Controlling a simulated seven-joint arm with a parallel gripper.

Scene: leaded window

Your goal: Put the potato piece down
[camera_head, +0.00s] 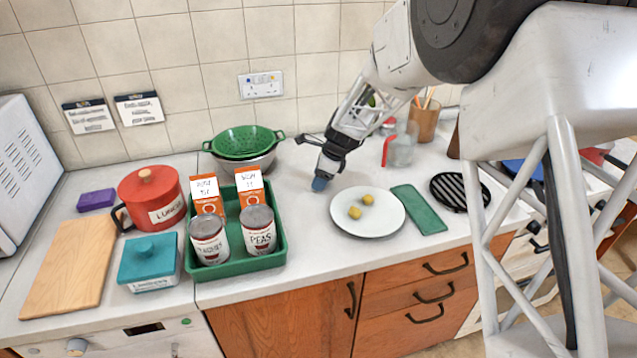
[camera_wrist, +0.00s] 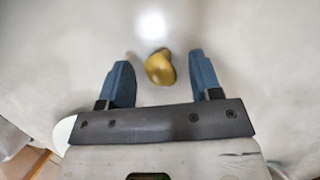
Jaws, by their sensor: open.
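My gripper (camera_head: 320,183) is low over the worktop, left of the white plate (camera_head: 385,226). In the wrist view its blue fingers (camera_wrist: 162,80) are open and apart. A yellow-brown potato piece (camera_wrist: 159,67) lies between and slightly beyond the fingertips, with gaps on both sides. It appears to rest on the pale worktop; in the head view it is hidden behind the gripper. Two other yellow potato pieces (camera_head: 354,213) (camera_head: 368,198) lie on the plate.
A green tray (camera_head: 235,264) with cans and orange boxes stands to the left. A green colander (camera_head: 243,141) is behind it. A green cloth (camera_head: 419,209) and a black striped trivet (camera_head: 459,192) lie right of the plate. Bare worktop surrounds my gripper.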

